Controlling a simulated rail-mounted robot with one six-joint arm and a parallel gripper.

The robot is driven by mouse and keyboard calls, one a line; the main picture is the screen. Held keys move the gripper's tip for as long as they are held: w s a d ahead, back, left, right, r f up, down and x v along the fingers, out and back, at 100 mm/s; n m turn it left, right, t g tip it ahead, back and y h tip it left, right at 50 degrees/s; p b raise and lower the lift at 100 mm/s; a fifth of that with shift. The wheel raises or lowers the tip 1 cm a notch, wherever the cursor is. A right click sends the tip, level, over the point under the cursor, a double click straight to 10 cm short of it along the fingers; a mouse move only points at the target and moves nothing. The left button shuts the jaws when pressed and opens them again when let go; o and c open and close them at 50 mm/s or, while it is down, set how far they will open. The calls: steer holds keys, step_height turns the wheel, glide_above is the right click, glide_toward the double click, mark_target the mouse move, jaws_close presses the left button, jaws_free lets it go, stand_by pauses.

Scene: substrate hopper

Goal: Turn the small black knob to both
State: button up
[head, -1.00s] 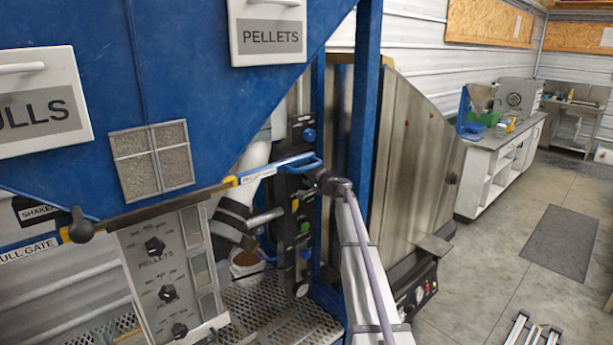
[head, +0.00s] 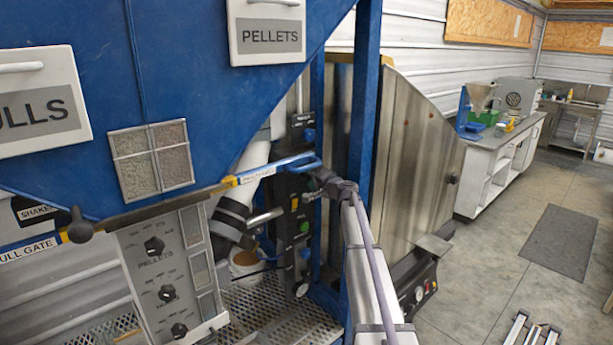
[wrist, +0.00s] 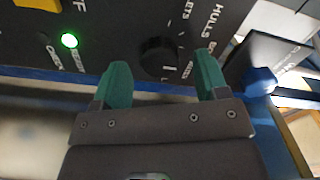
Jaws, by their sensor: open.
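The small black knob (wrist: 158,57) shows in the wrist view on a black panel (wrist: 120,20), with white lettering to its right, including HULLS. A pale mark shows on the knob's lower right side; I cannot tell which label it points to. My gripper (wrist: 161,60) is open, with one green finger on each side of the knob in the picture. I cannot tell whether the fingers touch it. In the head view my gripper (head: 316,184) is at the upright black control panel (head: 297,235); the small knob cannot be made out there.
In the wrist view a lit green light (wrist: 69,40) and a yellow part (wrist: 38,4) are left of the knob. A blue knob (wrist: 260,80) is close to the right finger. In the head view, a blue handle bar (head: 290,163) and a blue post (head: 364,110) flank the gripper.

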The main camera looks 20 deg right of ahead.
steer(key=v, duration=0.8)
steer(key=s+a+f+n+g, duration=0.3)
steer(key=s+a+f+g, duration=0.3)
steer(key=s+a, duration=0.25)
steer(key=s+a+f+n+g, duration=0.3)
steer(key=s+a+f+g, duration=0.25)
steer(key=s+a, duration=0.35)
steer(key=s+a+f+n+g+h, duration=0.2)
steer(key=s+a, duration=0.4)
steer(key=s, duration=0.5)
steer(key=s+a+f+n+g+h, duration=0.2)
steer(key=s+a, duration=0.5)
steer(key=s, duration=0.4)
steer(key=shift+s+f+g+h, duration=0.2)
steer(key=shift+f+g+h, duration=0.65)
steer(key=shift+f, duration=0.1)
